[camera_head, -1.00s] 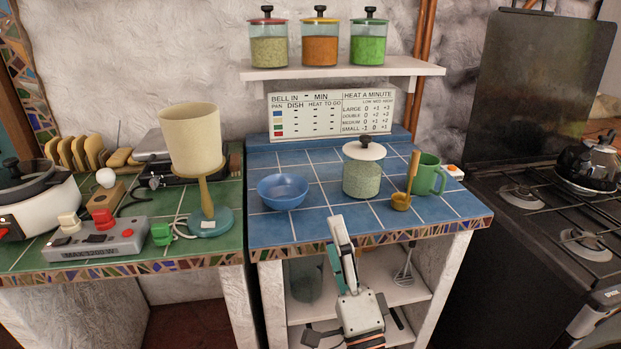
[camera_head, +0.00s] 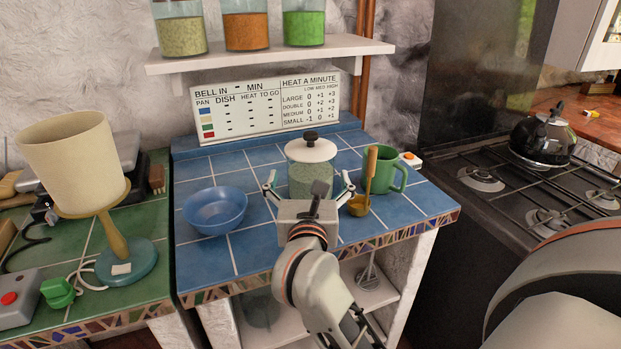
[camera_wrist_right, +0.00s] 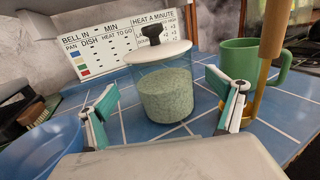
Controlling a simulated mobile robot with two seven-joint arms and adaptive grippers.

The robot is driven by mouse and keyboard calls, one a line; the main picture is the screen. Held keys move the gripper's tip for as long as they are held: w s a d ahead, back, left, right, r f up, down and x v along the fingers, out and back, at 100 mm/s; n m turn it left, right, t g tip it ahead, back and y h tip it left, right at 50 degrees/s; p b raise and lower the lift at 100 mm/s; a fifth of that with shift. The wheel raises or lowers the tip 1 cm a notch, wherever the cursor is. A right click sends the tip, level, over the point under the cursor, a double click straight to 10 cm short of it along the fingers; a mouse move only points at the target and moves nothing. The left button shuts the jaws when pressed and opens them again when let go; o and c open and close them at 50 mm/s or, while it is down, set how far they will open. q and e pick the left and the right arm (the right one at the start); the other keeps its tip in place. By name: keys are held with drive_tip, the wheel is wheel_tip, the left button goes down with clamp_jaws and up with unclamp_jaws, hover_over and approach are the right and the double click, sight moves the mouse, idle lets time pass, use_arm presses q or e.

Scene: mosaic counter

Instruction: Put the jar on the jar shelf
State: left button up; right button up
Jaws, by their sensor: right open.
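The jar (camera_head: 308,176) is clear glass with pale green contents, a white lid and a black knob. It stands upright on the blue tiled counter (camera_head: 262,247). My right gripper (camera_head: 309,183) is open in front of it, its fingers spread left and right of the jar in the head view. In the right wrist view the jar (camera_wrist_right: 165,88) stands ahead between the fingers (camera_wrist_right: 168,112), apart from them. The jar shelf (camera_head: 270,56) is the white wall shelf at the back, bearing three jars with green, orange and bright green contents. My left gripper is not in view.
A blue bowl (camera_head: 215,212) stands left of the jar. A green mug (camera_head: 385,172) and a brass ladle (camera_head: 360,204) stand close on its right. A sign (camera_head: 266,101) leans at the back under the shelf. A lamp (camera_head: 78,170) stands on the left counter.

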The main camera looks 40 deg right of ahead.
drive_tip(key=x, duration=0.5)
drive_tip(key=shift+d+r, duration=0.2)
drive_tip(key=shift+r, duration=0.15)
drive_tip(key=c, duration=1.8)
drive_tip(key=shift+r, duration=0.15)
drive_tip(key=c, duration=0.4)
